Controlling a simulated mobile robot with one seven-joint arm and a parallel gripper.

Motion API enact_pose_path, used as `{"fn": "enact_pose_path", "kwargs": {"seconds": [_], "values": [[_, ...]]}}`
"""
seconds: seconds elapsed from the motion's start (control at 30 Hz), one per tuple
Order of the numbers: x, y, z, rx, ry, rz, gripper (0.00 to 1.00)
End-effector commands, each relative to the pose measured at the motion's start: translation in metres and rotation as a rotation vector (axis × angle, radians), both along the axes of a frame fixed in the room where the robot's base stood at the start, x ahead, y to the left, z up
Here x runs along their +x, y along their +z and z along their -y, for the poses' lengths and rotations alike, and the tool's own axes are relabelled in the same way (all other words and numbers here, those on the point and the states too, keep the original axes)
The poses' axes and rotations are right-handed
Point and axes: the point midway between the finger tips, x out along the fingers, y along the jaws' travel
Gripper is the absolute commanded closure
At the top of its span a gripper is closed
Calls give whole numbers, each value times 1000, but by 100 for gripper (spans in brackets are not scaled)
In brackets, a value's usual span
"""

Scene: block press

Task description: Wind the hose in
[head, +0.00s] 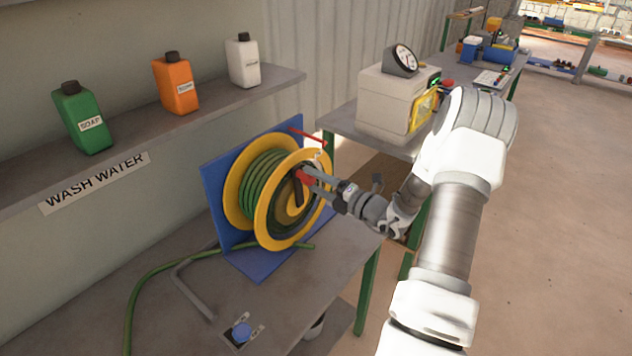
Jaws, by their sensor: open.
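The hose reel (232,186) has yellow flanges and stands on a blue bracket (217,205) on the grey bench. The green hose (262,179) is wound in several turns on its drum, and a loose length (150,278) runs off to the left and over the bench's front. A dark crank with a red part (306,176) shows on the reel's right face. My gripper (313,177) is open at this crank, with its fingers close to the red part. I cannot tell whether they touch it.
A bent grey rail (190,291) and a blue knob (241,333) are at the bench front. Soap bottles (82,118) stand on the shelf above. A boxy machine with a gauge (388,103) stands on another bench behind. Open floor (560,230) lies to the right.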

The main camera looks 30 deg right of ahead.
Motion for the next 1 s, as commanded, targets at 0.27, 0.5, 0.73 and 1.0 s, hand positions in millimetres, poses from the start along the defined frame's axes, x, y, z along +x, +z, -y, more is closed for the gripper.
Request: {"fn": "enact_pose_path", "kwargs": {"seconds": [0.27, 0.5, 0.73, 1.0], "values": [[-24, -1, 11, 0, -3, -1, 24], [-78, -2, 33, -1, -5, -2, 24], [-127, -1, 53, 0, -4, -1, 24], [-158, 0, 65, -1, -1, 1, 24]]}}
